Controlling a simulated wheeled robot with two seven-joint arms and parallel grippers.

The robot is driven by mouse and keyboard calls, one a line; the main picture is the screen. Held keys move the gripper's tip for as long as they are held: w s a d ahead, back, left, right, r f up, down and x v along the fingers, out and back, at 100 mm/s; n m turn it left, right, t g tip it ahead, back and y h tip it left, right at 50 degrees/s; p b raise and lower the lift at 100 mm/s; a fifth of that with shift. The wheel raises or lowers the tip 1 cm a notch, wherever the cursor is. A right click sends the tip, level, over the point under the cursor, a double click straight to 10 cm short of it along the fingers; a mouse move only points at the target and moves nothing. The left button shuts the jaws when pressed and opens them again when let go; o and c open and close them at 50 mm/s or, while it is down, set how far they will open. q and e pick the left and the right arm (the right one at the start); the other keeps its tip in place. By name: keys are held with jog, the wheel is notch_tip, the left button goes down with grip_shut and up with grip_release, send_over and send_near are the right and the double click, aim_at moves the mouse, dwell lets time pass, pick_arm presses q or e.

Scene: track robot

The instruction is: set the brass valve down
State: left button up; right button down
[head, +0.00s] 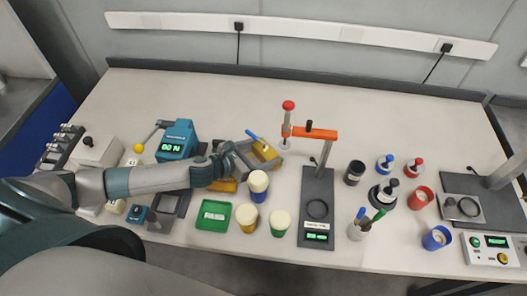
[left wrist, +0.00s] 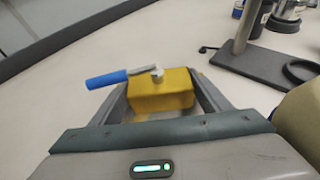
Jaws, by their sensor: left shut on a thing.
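The brass valve (head: 265,152) is a yellow-brass block with a blue lever handle. It also shows in the left wrist view (left wrist: 160,92), with the blue handle pointing left. My left gripper (head: 252,156) is shut on the valve's body, with one finger on each side in the left wrist view. The valve is over the middle of the bench, left of the orange-armed stand. The gripper hides part of it, and I cannot tell whether its underside touches the bench. My right gripper is not in view.
The stand with the orange arm (head: 312,132) is just right of the valve. White-lidded jars (head: 258,181) and a green tray (head: 214,225) are in front. A teal device (head: 177,140) is left. The back of the bench (head: 350,100) is clear.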

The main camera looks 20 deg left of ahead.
aim_at(260, 154)
pick_arm(q)
jog(key=shift+d, duration=0.15)
jog(key=o, duration=0.9)
jog(key=shift+f, duration=0.15)
jog(key=shift+o, duration=0.6)
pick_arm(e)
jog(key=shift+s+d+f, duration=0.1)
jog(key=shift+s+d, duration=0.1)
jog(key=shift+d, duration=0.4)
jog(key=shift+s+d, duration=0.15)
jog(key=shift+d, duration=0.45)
pick_arm(q)
jog(key=shift+s+a+r, duration=0.25)
jog(key=shift+s+a, duration=0.1)
jog(key=shift+s, duration=0.1)
jog(key=b+v, duration=0.2)
jog(key=v, duration=0.3)
jog(key=shift+s+a, duration=0.1)
jog(key=shift+s, duration=0.05)
jog(key=shift+s+a+r, duration=0.2)
jog(key=shift+s+r, duration=0.2)
jog(key=shift+s, duration=0.05)
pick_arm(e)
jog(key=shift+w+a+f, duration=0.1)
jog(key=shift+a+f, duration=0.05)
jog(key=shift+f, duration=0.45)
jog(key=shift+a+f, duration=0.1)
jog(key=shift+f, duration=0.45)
